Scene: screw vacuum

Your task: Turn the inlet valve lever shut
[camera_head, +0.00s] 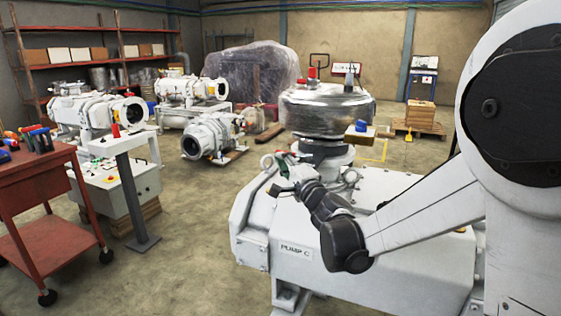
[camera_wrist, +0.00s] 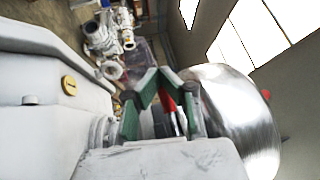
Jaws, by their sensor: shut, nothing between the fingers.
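My gripper (camera_head: 279,163) is over the left end of the white pump body marked PUMP C (camera_head: 312,257), left of the neck under the metal vessel (camera_head: 325,108). In the wrist view its green-lined fingers (camera_wrist: 157,72) meet at the tips, with nothing held. A red lever-like part (camera_wrist: 168,103), probably the inlet valve lever, shows through the gap behind the tips, beside the shiny vessel (camera_wrist: 240,115). Whether the fingers touch it I cannot tell. In the head view the lever is mostly hidden by my gripper.
A grey pedestal stand (camera_head: 130,195) and a red tool cart (camera_head: 38,195) stand at the left. Other pumps (camera_head: 208,137) stand behind. Open floor (camera_head: 215,215) lies between the stand and PUMP C.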

